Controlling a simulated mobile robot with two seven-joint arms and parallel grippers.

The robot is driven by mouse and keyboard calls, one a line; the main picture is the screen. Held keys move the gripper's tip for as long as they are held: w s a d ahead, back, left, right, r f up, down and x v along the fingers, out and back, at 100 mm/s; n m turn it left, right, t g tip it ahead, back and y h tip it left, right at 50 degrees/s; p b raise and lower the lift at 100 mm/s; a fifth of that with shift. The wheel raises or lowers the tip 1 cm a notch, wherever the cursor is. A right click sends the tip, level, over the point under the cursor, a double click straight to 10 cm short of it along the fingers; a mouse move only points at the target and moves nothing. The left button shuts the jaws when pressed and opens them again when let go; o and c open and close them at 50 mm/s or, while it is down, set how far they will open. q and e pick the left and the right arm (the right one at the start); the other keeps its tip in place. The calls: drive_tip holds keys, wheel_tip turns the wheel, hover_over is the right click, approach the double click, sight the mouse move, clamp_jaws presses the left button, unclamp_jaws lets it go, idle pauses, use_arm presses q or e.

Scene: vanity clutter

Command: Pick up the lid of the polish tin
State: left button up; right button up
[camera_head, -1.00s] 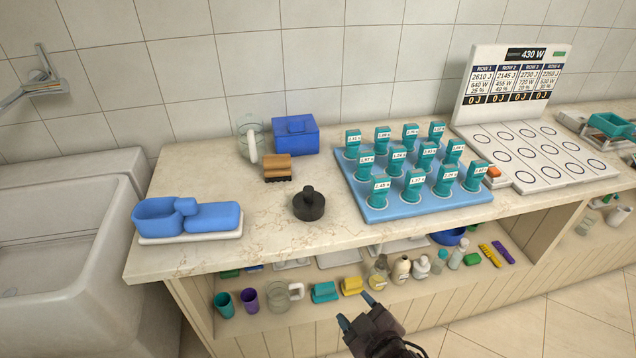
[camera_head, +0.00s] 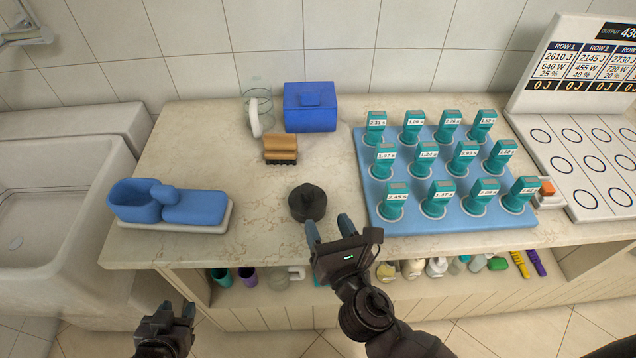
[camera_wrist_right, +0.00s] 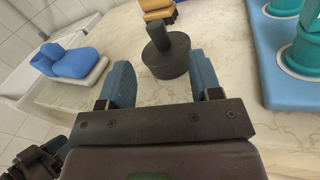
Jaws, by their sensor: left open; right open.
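The polish tin (camera_head: 307,207) is a round black tin with a knobbed lid (camera_head: 307,192), standing on the marble counter. In the right wrist view the tin (camera_wrist_right: 167,66) and its lid knob (camera_wrist_right: 158,34) are just beyond the fingertips. My right gripper (camera_head: 329,227) is open and empty at the counter's front, just short of the tin and not touching it. Its two blue fingers (camera_wrist_right: 162,82) are spread to either side of the tin's line. My left gripper (camera_head: 178,312) is open and empty, low in front of the counter.
A blue tray (camera_head: 381,217) with several teal tagged items stands close right of the tin. A wooden brush (camera_head: 281,148), a blue box (camera_head: 310,109) and a glass jug (camera_head: 257,110) stand behind. Blue containers (camera_head: 170,203) sit on a white tray at left. Counter left of the tin is clear.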

sight(309, 192)
drive_tip(key=shift+n, duration=0.7)
drive_tip(key=shift+s+a+r+n, duration=0.15)
drive_tip(key=shift+s+a+n, duration=0.1)
drive_tip(key=shift+n, duration=0.35)
drive_tip(key=x, duration=0.6)
drive_tip(key=shift+d, duration=0.1)
drive_tip(key=shift+x, duration=2.45)
drive_tip(key=c, duration=1)
